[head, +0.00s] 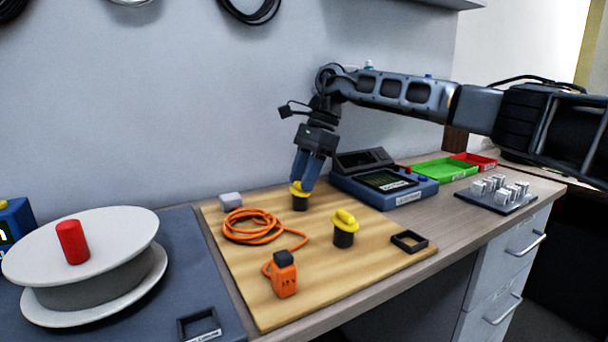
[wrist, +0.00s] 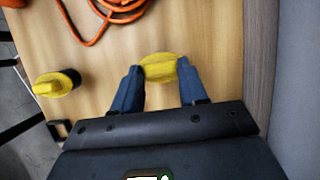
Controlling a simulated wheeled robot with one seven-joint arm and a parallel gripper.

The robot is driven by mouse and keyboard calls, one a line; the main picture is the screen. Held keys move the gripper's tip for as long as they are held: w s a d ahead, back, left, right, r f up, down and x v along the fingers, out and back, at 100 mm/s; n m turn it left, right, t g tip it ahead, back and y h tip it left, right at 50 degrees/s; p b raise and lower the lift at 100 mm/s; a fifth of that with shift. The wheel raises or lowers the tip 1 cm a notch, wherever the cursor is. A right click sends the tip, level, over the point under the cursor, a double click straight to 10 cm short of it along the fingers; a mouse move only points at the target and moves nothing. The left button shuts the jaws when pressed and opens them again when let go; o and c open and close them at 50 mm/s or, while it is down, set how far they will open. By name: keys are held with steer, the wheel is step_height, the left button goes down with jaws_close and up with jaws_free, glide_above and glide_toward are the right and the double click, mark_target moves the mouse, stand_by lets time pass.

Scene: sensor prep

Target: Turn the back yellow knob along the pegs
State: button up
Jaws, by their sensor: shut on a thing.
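The back yellow knob (head: 298,188) sits on a black round base on the wooden board, near the wall. My gripper (head: 304,182) reaches down from above with its blue fingers shut on this knob, partly hiding it. In the wrist view the knob (wrist: 160,67) lies between the tips of my gripper (wrist: 160,82), one finger at each side. The front yellow knob (head: 345,220) stands free on its own black base, nearer the board's front edge. It also shows at the left of the wrist view (wrist: 56,83). I cannot tell which parts are the pegs.
An orange cable (head: 250,227) coils left of the back knob and runs to an orange plug-like block (head: 284,275). A blue instrument (head: 383,183) stands close on the right. A black square frame (head: 409,242) lies at the board's right. A white spool (head: 85,250) stands left.

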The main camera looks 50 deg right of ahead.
steer(key=o, duration=1.1)
steer(key=shift+c, duration=0.2)
steer(key=v, duration=0.7)
steer(key=shift+r+p, duration=0.35)
steer(key=shift+p, duration=0.05)
steer(key=shift+d, duration=0.15)
